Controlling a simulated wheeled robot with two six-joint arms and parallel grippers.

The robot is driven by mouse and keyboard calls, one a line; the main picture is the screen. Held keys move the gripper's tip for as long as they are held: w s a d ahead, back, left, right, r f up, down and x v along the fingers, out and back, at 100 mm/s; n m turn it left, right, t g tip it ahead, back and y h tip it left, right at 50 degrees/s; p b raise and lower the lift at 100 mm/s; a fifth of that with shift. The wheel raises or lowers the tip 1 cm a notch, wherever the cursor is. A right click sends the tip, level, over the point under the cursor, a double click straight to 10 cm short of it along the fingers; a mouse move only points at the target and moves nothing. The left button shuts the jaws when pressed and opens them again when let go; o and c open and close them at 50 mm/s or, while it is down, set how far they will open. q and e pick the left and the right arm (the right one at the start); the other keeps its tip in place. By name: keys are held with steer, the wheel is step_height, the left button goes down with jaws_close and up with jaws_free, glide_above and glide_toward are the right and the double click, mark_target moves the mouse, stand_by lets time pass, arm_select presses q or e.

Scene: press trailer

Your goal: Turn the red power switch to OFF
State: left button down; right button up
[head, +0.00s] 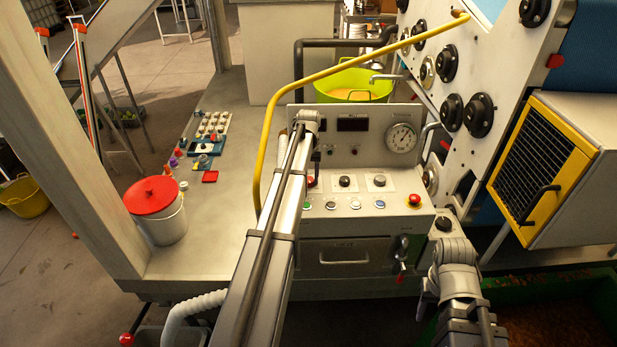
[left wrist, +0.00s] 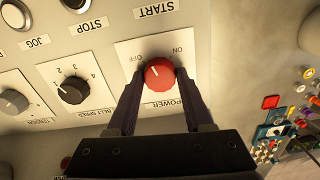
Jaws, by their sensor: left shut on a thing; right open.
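The red power switch (left wrist: 158,74) is a round knob on a white plate marked POWER. OFF and ON read upside down in the left wrist view, OFF on the left and ON on the right. The knob's pale line tilts up and left, toward the OFF side. My left gripper (left wrist: 157,84) is shut on the knob, one dark finger on each side. In the head view my left gripper (head: 314,172) is at the panel's left, and the arm hides most of the switch. My right gripper (head: 425,298) is low at the panel's right, open, its fingers hard to make out.
The control panel (head: 362,222) carries a gauge (head: 401,138), dark knobs, a row of buttons and a red emergency stop (head: 414,199). In the left wrist view the belt speed knob (left wrist: 73,91) sits beside the switch. A yellow rail (head: 263,150) passes close to my left arm.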

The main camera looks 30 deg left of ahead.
mark_target(309, 179)
arm_select(q)
steer(key=n, duration=0.5)
steer(key=shift+n, duration=0.4)
stand_by(0.4)
steer(key=shift+c, duration=1.5)
jaws_free()
step_height(309, 179, up, 8)
steer(key=p, duration=0.8)
steer(key=shift+f, duration=0.1)
